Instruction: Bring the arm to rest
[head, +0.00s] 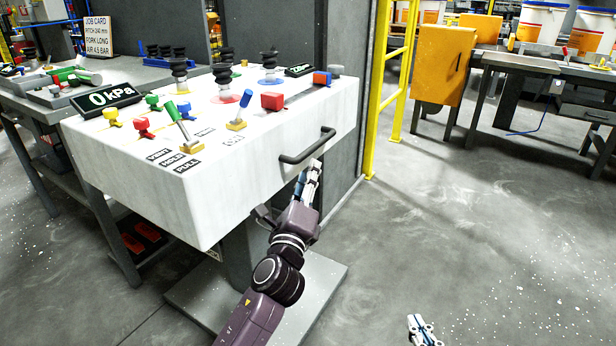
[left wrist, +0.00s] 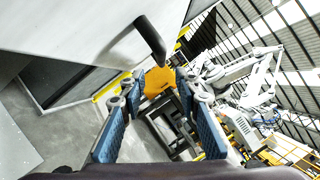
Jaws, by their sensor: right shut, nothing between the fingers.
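My left arm comes up from the bottom of the head view. Its gripper (head: 315,168) is just below and in front of the right end of a black bar handle (head: 306,148) on the white console (head: 270,170). In the left wrist view my left gripper (left wrist: 157,86) has its two blue-padded fingers spread apart with nothing held between them. The handle's end (left wrist: 150,38) shows beyond the fingertips, above the gap. My right gripper (head: 424,328) is at the bottom edge of the head view, low over the floor, with its fingers together and empty; its arm is out of view.
The console top carries coloured knobs, levers, suction cups and a 0 kPa display (head: 105,97). A yellow post frame (head: 385,100) stands behind. An orange box (head: 443,65) and a bench with white pails (head: 540,22) stand at the back right. The floor (head: 440,220) at right is clear.

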